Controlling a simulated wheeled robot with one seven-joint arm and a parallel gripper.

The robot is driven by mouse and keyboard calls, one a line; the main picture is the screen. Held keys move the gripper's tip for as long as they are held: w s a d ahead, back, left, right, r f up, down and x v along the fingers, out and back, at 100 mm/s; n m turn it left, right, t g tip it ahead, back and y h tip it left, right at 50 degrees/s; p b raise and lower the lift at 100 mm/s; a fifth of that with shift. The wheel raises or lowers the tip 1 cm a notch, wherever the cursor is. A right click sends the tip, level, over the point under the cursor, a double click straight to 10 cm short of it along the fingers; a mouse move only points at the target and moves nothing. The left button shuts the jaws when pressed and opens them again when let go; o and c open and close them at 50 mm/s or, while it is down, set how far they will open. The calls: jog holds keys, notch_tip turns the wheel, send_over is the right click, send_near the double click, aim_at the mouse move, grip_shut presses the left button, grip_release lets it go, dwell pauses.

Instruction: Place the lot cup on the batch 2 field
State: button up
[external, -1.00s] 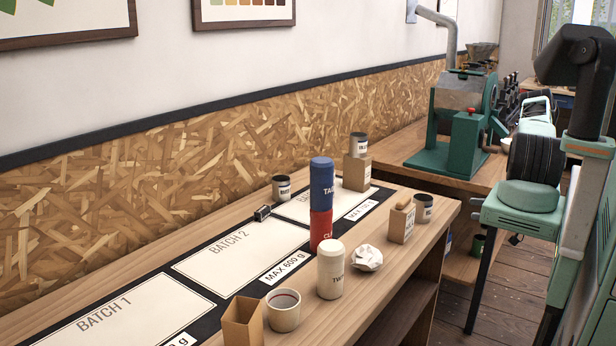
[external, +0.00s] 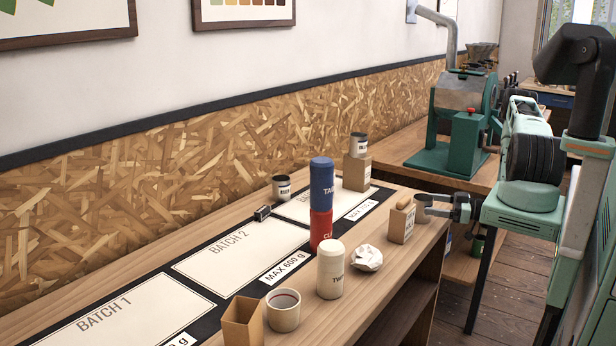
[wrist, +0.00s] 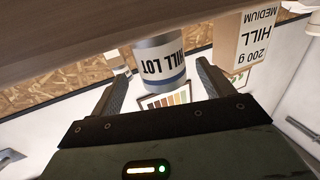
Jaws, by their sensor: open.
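A grey metal cup (external: 421,210) stands at the right end of the table. In the wrist view this cup (wrist: 160,62) shows upside down, with a white "HILL LOT" label and a blue band. My gripper (external: 440,207) is at the cup from the right. In the wrist view its two fingers (wrist: 160,78) are open, one to each side of the cup; I cannot tell whether they touch it. The batch 2 field (external: 225,268) is a bare white rectangle on the black mat, mid-table, with a small dark object (external: 262,213) at its far right corner.
A blue canister (external: 321,178) on a red one (external: 320,230), a cream canister (external: 330,270) and crumpled paper (external: 367,257) stand between cup and field. A scoop box (external: 402,222) is beside the cup. Other cups stand at the back (external: 281,187) and on a carton (external: 359,146).

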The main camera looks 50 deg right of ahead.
aim_at(417, 203)
jog(key=p+x, duration=0.2)
jog(key=x, duration=0.3)
jog(key=shift+w+a+f, duration=0.2)
jog(key=shift+w+a, duration=0.05)
jog(key=shift+a, duration=0.05)
jog(key=c, duration=1.2)
jog(key=shift+r, duration=0.1)
